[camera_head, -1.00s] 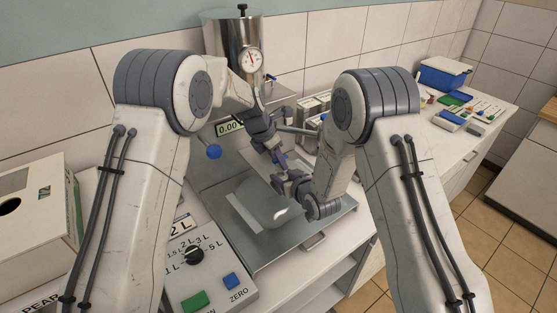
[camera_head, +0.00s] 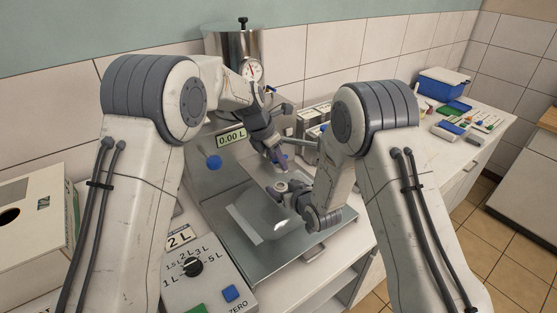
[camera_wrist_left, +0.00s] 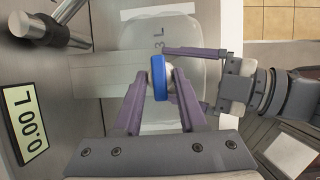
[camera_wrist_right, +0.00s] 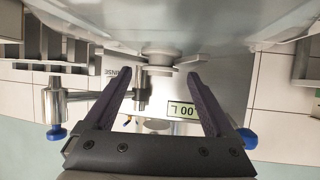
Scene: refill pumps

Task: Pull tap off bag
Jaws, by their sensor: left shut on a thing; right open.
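The clear bag (camera_head: 268,222), marked 3 L, lies on the metal tray; it also shows in the left wrist view (camera_wrist_left: 188,38). I cannot tell whether the tap touches the neck.
The metal tray (camera_head: 255,258) sits before a filling stand with a display (camera_head: 231,138) reading 0.00 L and a blue knob (camera_head: 214,162). A control box (camera_head: 205,283) is at front left. A steel tank (camera_head: 225,48) stands behind. Small items crowd the right counter.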

